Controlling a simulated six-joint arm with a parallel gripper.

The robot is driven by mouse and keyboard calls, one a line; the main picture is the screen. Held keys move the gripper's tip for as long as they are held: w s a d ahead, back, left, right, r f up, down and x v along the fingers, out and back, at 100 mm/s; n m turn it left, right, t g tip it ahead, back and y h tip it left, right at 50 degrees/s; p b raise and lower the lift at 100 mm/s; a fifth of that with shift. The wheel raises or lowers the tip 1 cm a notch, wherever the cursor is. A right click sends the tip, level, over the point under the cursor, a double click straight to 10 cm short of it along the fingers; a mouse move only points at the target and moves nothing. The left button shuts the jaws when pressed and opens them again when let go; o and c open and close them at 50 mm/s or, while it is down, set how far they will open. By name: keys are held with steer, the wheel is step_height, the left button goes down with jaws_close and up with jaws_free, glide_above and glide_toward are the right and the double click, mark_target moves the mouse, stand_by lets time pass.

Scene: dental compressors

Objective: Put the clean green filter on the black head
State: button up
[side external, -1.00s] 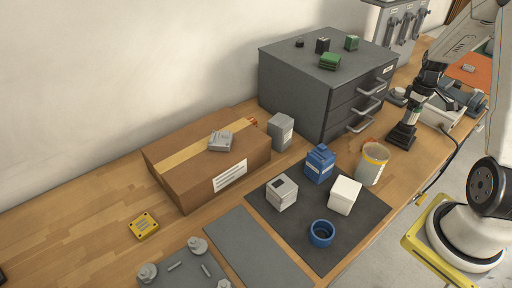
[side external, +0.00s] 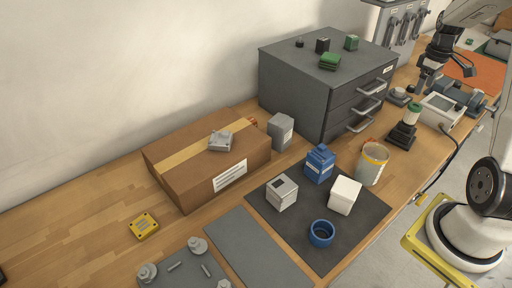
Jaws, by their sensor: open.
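A filter with a green top and a pale body (side external: 412,112) stands upright on the black head (side external: 402,135), a stepped black piece on the bench at the right. The filter appears seated on it, though the join is small in this view. My gripper (side external: 424,84) is open and empty, above and behind the filter, apart from it.
A grey drawer cabinet (side external: 295,85) carries green blocks (side external: 330,61) and small dark pieces. A white-screened device (side external: 442,108) stands right of the black head. A tub (side external: 372,164), blue bottle (side external: 320,164) and white box (side external: 345,195) stand in front. A cardboard box (side external: 190,175) is left.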

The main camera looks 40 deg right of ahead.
steer(key=shift+r, duration=0.95)
steer(key=w+a+f+t, duration=0.1)
steer(key=w+a, duration=0.2)
steer(key=a, duration=0.6)
steer(key=w+a+f, duration=0.2)
steer(key=w+a, duration=0.1)
steer(key=a, duration=0.6)
steer(key=s+a+f, duration=0.1)
steer(key=s+a, duration=0.1)
steer(key=a, duration=0.7)
steer(key=s+a+f+t, duration=0.1)
steer(key=s+a+f, duration=0.1)
steer(key=a, duration=0.7)
steer(key=shift+s+a+f+t, duration=0.3)
steer(key=shift+s, duration=0.55)
